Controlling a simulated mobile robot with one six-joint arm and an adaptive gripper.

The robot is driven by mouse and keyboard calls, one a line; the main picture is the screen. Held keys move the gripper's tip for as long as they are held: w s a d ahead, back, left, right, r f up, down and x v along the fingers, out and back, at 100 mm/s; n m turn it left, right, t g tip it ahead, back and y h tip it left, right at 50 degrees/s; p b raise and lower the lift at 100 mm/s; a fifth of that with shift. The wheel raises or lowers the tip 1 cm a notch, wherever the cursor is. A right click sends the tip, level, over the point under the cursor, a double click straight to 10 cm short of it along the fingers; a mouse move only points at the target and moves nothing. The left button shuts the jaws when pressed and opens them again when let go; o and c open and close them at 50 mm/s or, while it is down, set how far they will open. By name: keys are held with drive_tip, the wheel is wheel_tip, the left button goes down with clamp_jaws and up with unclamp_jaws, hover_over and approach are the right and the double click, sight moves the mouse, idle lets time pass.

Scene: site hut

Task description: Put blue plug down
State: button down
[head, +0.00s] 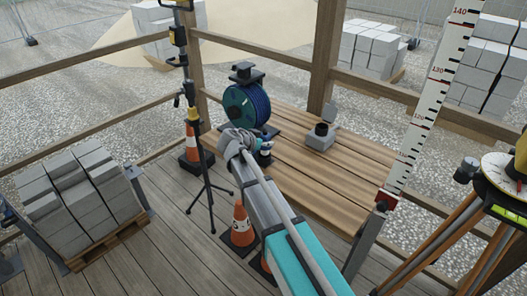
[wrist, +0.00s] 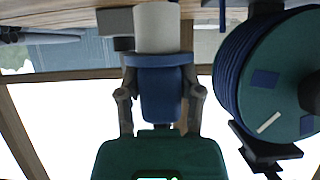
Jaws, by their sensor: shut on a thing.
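My gripper (wrist: 159,72) is shut on the blue plug (wrist: 161,95), with one finger on each side of its body. The plug has a blue collar and a pale cylindrical end that points up in the wrist view, where the scene appears upside down. In the head view my gripper (head: 264,138) is at the left end of the wooden bench (head: 335,178), just in front of the cable reel. My arm hides much of it there, and I cannot tell how high the plug is above the bench.
A blue and green cable reel (head: 246,105) stands close behind my gripper; the reel (wrist: 275,80) is at right in the wrist view. A grey box (head: 320,138) with its lid up sits on the bench. The bench front is clear. A measuring staff (head: 425,105) and tripod (head: 490,215) stand right.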

sight(264, 149)
drive_tip(key=shift+w+a+f+b, duration=0.25)
drive_tip(key=shift+w+f+b, duration=0.25)
drive_tip(key=shift+f+b, duration=0.2)
drive_tip(key=shift+s+f+b, duration=0.1)
drive_tip(key=shift+f+b, duration=1.2)
drive_tip(key=shift+f, duration=0.25)
drive_tip(key=shift+c, duration=1.3)
unclamp_jaws()
drive_tip(key=shift+r, duration=0.25)
